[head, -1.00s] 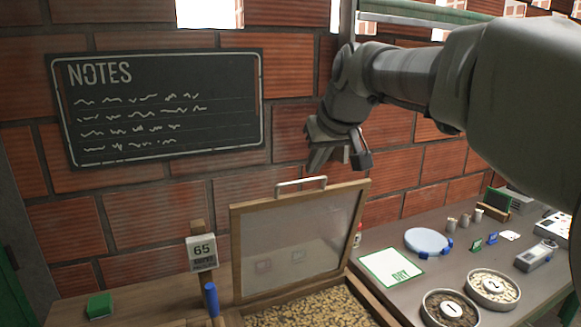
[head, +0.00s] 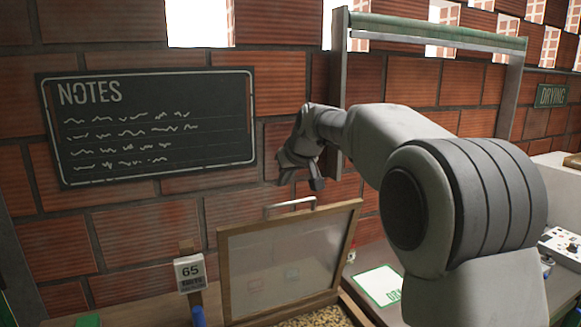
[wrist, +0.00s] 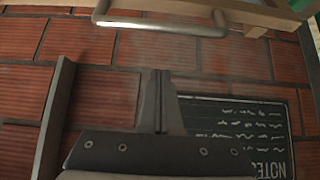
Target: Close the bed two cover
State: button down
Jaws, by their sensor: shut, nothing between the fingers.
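The cover (head: 282,262) is a wood-framed clear panel. In the head view it stands raised, nearly upright, over a bed of beans (head: 318,318). Its metal handle (head: 290,207) is on the top edge, and the handle also shows at the top of the wrist view (wrist: 160,24). My gripper (head: 302,185) is shut and empty. In the head view it appears just above the handle. In the wrist view its closed fingers (wrist: 158,75) point toward the handle, with a visible gap between them. Whether a label on this bed says two cannot be seen.
A brick wall with a NOTES board (head: 150,125) stands behind. A sign reading 65 (head: 190,272) and a blue post (head: 198,316) are left of the cover. A green-edged card (head: 380,286) lies on the table to the right. A metal frame (head: 435,35) stands behind my arm.

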jog(key=shift+s+d+f, duration=0.25)
jog(key=shift+s+f, duration=0.25)
jog(key=shift+s+d+f, duration=0.2)
jog(key=shift+s+f, duration=0.25)
jog(key=shift+f, duration=0.05)
jog(key=shift+s+d+f, duration=0.15)
jog(key=shift+s+f, duration=0.1)
jog(key=shift+s, duration=0.1)
jog(key=shift+f+b, duration=0.1)
jog(key=shift+b, duration=0.2)
